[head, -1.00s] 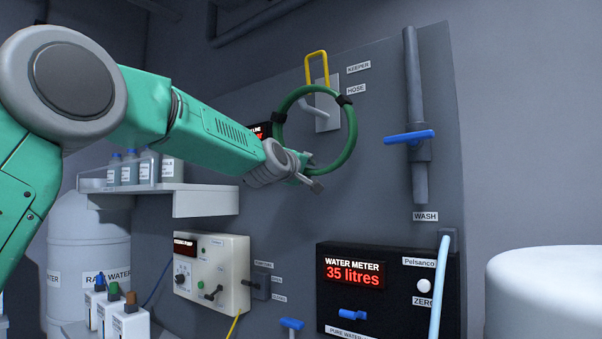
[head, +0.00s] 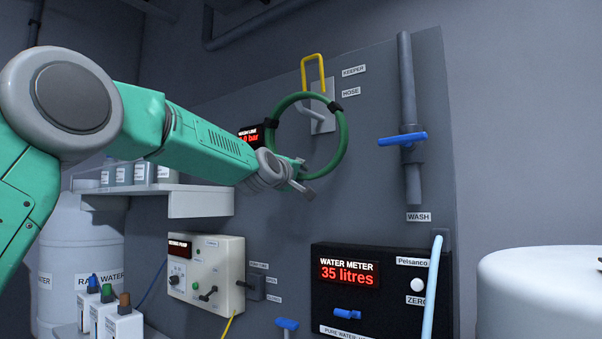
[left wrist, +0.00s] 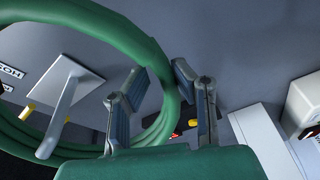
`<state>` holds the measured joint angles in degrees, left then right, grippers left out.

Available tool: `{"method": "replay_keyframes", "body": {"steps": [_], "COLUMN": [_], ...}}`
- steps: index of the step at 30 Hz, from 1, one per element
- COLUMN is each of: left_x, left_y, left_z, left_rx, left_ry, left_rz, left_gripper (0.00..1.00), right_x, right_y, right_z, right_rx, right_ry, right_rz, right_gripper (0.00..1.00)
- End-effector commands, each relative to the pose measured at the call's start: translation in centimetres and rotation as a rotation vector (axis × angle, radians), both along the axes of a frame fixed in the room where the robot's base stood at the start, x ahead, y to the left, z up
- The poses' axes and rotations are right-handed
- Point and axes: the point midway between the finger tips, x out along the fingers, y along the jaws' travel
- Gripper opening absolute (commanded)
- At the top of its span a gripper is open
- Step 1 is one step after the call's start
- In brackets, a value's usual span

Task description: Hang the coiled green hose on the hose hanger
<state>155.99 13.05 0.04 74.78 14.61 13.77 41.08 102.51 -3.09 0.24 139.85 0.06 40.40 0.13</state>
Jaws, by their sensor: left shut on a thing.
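The coiled green hose (head: 344,150) is a ring with black bands, held up against the grey panel. My left gripper (head: 302,180) is shut on its lower part. In the left wrist view the hose (left wrist: 98,25) passes between the two fingers (left wrist: 165,88). The hose hanger is a pale plate (head: 325,95) with a grey arm and a raised yellow keeper (head: 314,72). The hanger arm (left wrist: 62,105) shows inside the ring's outline in both views. I cannot tell whether the ring rests on it. My right gripper is not in view.
A shelf (head: 200,204) with bottles is below my left arm. A pipe with a blue valve handle (head: 402,139) is right of the hanger. The water meter box (head: 390,300) and a pump box (head: 205,275) sit lower. The panel between hose and valve is clear.

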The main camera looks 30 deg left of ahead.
Motion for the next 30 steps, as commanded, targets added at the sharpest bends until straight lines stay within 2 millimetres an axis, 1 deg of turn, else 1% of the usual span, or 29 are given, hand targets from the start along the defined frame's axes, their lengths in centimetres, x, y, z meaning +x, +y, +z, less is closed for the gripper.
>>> {"method": "replay_keyframes", "body": {"steps": [1,6,7,8,9,15,30], "left_x": [0.28,0.28,0.27,0.27,0.27,0.2,0.05], "left_y": [0.4,0.42,0.37,0.31,0.21,-0.28,-0.34], "left_z": [-1.66,-1.65,-1.65,-1.63,-1.6,-1.42,-1.16], "left_rx": [-0.01,-0.012,-0.012,-0.012,-0.011,-0.008,-0.006], "left_ry": [0.029,0.029,0.029,0.029,0.028,0.028,0.024], "left_rz": [0.0,0.002,0.002,0.002,0.001,0.0,-0.001], "left_gripper": [0.0,0.0,0.32,0.43,0.46,0.46,0.46], "right_x": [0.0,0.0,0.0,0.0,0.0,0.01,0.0], "right_y": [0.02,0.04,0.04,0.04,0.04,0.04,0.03], "right_z": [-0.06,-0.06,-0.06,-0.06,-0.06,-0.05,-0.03], "right_rx": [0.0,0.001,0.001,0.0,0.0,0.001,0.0], "right_ry": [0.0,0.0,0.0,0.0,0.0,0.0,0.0], "right_rz": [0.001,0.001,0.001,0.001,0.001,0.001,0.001], "right_gripper": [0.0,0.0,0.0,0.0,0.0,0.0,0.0]}}
